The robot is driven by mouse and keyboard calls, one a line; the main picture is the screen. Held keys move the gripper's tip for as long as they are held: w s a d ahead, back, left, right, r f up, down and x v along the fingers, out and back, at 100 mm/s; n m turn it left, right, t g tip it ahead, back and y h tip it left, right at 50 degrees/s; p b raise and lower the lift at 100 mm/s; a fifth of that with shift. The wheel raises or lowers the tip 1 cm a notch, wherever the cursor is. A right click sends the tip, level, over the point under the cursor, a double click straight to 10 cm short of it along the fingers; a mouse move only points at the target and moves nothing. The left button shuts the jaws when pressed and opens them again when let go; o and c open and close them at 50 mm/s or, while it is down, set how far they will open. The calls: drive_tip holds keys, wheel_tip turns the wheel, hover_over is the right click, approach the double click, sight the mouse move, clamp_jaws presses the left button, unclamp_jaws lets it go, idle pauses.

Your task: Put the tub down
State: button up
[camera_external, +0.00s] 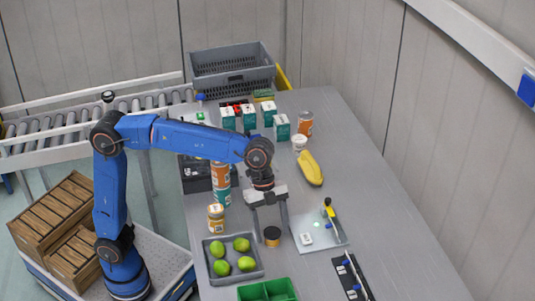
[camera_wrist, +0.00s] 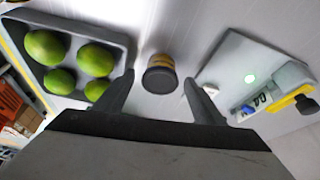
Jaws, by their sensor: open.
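A small tub (camera_external: 272,238) with a dark top and orange-yellow side stands on the grey table, between the tray of limes and the pale board. It also shows in the wrist view (camera_wrist: 160,75), between my two fingers and beyond their tips. My gripper (camera_external: 270,229) points down over the tub with its fingers spread. In the wrist view, gaps show between the tub and each finger, and nothing is held. Whether the fingertips reach down beside the tub is hard to tell.
A grey tray (camera_external: 208,262) of several limes is left of the tub; a pale board (camera_external: 325,242) with a yellow-handled tool is right. A labelled jar (camera_external: 216,218), a tall can stack (camera_external: 221,184), a green bin (camera_external: 267,290) and a yellow squash-like item (camera_external: 310,168) stand around.

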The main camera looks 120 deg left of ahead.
drive_tip(key=v, duration=1)
drive_tip(key=shift+r, duration=0.2)
drive_tip(key=shift+a, duration=0.1)
drive_tip(key=shift+s, duration=0.1)
drive_tip(key=s+d+r+n+t+y, duration=0.1)
drive_tip(key=s+d+n+t, duration=0.15)
drive_tip(key=s+d, duration=0.4)
drive_tip(key=s+d+r+n+t+y, duration=0.2)
drive_tip(key=s+d+t, duration=0.2)
drive_tip(key=s, duration=0.6)
drive_tip(key=s+d+f+n+g, duration=0.1)
drive_tip(key=s+d+f+g, duration=0.1)
drive_tip(key=s+f, duration=0.9)
drive_tip(key=s+d+f+n+g, duration=0.1)
drive_tip(key=s+d+f+g, duration=0.2)
drive_tip(key=s+f, duration=0.9)
wheel_tip(320, 180, down, 6)
drive_tip(key=shift+s+d+r+n, duration=0.25)
drive_tip(key=shift+d+n, duration=0.1)
drive_tip(key=shift+d, duration=0.6)
